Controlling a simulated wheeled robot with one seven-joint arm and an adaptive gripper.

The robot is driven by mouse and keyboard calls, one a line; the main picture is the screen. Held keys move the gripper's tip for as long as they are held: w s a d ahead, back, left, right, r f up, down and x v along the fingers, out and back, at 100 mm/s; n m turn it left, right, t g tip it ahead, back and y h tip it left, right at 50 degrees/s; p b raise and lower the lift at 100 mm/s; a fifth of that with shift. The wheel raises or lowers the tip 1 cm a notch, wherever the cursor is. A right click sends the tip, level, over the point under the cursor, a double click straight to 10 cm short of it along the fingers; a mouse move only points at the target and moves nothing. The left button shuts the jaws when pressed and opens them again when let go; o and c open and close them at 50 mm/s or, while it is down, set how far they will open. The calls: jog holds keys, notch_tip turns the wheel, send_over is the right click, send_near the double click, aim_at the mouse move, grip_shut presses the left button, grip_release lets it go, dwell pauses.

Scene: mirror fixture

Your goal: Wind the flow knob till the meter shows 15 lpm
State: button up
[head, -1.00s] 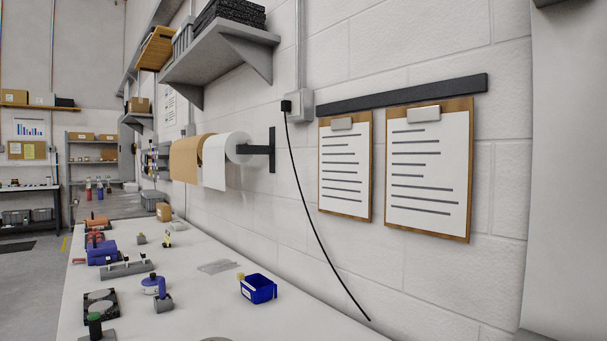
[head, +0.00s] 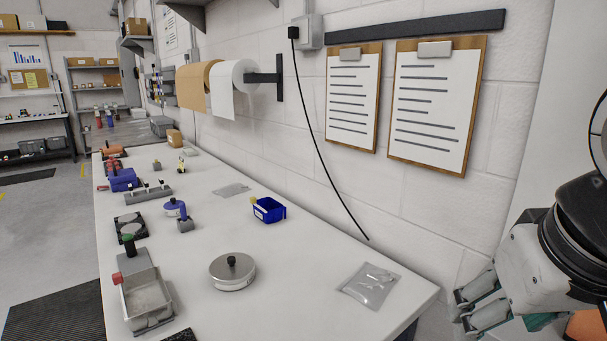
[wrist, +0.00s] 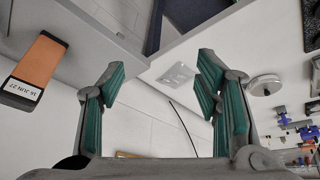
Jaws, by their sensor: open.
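I cannot make out a flow meter with a readable scale, nor a knob that is clearly the flow knob, in either view. My gripper (head: 482,300) is at the right of the head view, beyond the near right end of the bench. In the wrist view my gripper (wrist: 158,78) has its green-padded fingers spread wide with nothing between them. It is apart from everything on the bench.
The white bench (head: 290,300) holds a round tin (head: 232,271), a clear bag (head: 369,286), a blue bin (head: 268,210) and a grey tray (head: 147,301). An orange labelled object (wrist: 36,70) shows in the wrist view. Clipboards (head: 436,105) hang on the wall.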

jog(key=shift+n+g+y, duration=0.3)
jog(key=shift+n+y, duration=0.1)
jog(key=shift+y, duration=0.1)
jog(key=s+f, duration=0.1)
jog(key=s+a+f, duration=0.1)
jog(key=f, duration=0.1)
jog(key=s+f, duration=0.1)
jog(key=shift+s+a+f, duration=0.2)
jog(key=shift+s+f, duration=0.05)
jog(key=shift+f, duration=0.05)
dwell(1.5)
